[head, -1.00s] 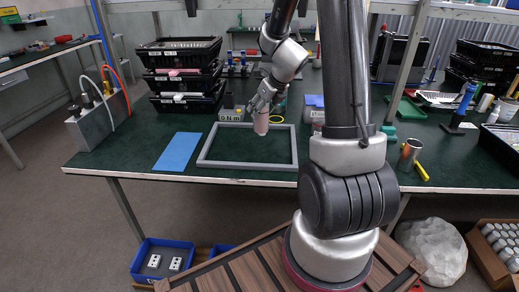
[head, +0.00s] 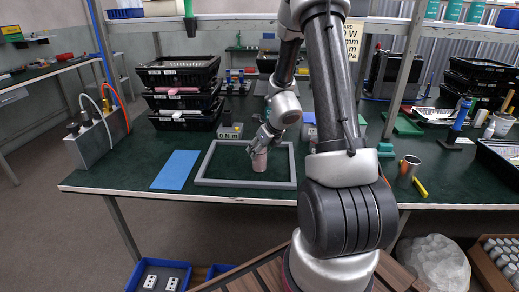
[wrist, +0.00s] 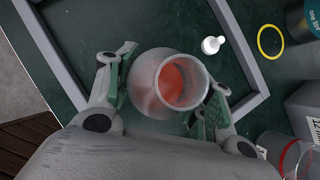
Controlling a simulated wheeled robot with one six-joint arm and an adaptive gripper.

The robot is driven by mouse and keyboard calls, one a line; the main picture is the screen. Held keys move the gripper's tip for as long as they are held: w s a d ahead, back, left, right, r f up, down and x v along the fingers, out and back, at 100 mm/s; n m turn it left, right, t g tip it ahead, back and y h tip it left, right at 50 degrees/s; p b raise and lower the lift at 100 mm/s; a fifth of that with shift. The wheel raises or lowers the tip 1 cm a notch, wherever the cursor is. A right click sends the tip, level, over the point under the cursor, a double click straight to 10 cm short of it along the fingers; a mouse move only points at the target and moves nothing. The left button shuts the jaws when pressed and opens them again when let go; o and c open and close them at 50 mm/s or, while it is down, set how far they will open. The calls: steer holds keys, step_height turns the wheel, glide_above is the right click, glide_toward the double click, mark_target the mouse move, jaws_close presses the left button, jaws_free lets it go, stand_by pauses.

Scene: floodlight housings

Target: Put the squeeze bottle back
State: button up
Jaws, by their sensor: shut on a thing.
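The squeeze bottle (head: 260,163) is pinkish and upright, inside the grey rectangular frame (head: 205,160) on the green bench. In the wrist view the squeeze bottle (wrist: 181,82) is translucent with an open round mouth and red inside. My gripper (head: 259,150) is shut on it from above; in the wrist view my gripper's green-padded fingers (wrist: 165,98) press on both its sides. Its base is close to the bench top; I cannot tell whether it touches. A small white nozzle-like piece (wrist: 212,45) lies inside the frame beside the bottle.
A blue mat (head: 176,170) lies left of the frame. Stacked black crates (head: 180,88) stand behind it. A yellow ring (wrist: 270,42) lies beyond the frame. A clear jar (wrist: 283,150) and a pale box (wrist: 305,105) stand nearby. The frame's interior is mostly bare.

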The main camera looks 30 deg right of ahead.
steer(key=shift+f, duration=0.15)
steer(key=o, duration=1.5)
steer(key=shift+c, duration=0.2)
steer(key=v, duration=1.2)
steer(key=s+a+r+n+y, duration=0.1)
steer(key=s+a+r+n, duration=0.55)
steer(key=r+n, duration=0.4)
steer(key=s+a+r+n+g+h, duration=0.1)
steer(key=s+r+n, duration=0.1)
steer(key=s+n, duration=0.7)
steer(key=s+a+r+n+g+h, duration=0.1)
steer(key=s+r+n, duration=0.2)
steer(key=s+n, duration=0.6)
steer(key=n, duration=0.5)
steer(key=shift+r, duration=0.35)
